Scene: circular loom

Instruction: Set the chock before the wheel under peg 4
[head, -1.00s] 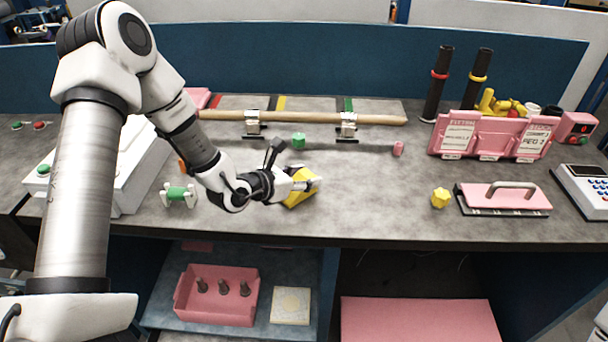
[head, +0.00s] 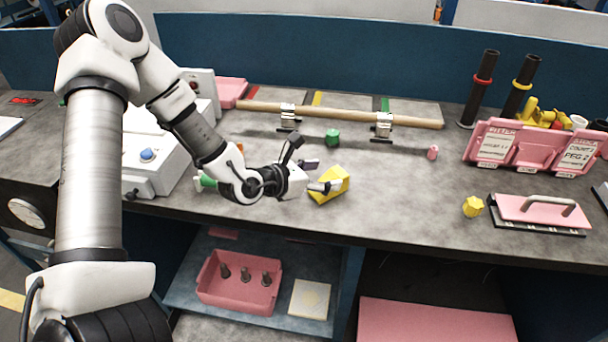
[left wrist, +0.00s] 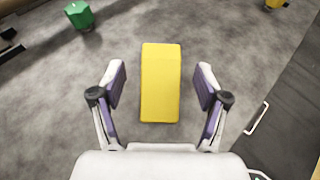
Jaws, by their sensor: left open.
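The chock appears to be the yellow block (head: 333,187) on the grey bench near its front edge. In the head view it shows a sloped side and is partly hidden by a finger. My left gripper (head: 321,176) is open at the block. In the left wrist view the block (left wrist: 160,85) lies between the two spread fingers (left wrist: 162,84), with a gap on each side. I cannot pick out a wheel under peg 4. A pink sign panel (head: 537,155) at the right has a card that seems to read PEG 2. My right gripper is not in view.
A green piece (head: 333,137) stands behind the block, before a wooden rod (head: 340,113) on metal brackets. A small pink piece (head: 432,152), a yellow knob (head: 473,207) and a pink handled plate (head: 540,210) stand to the right. The bench between block and knob is clear.

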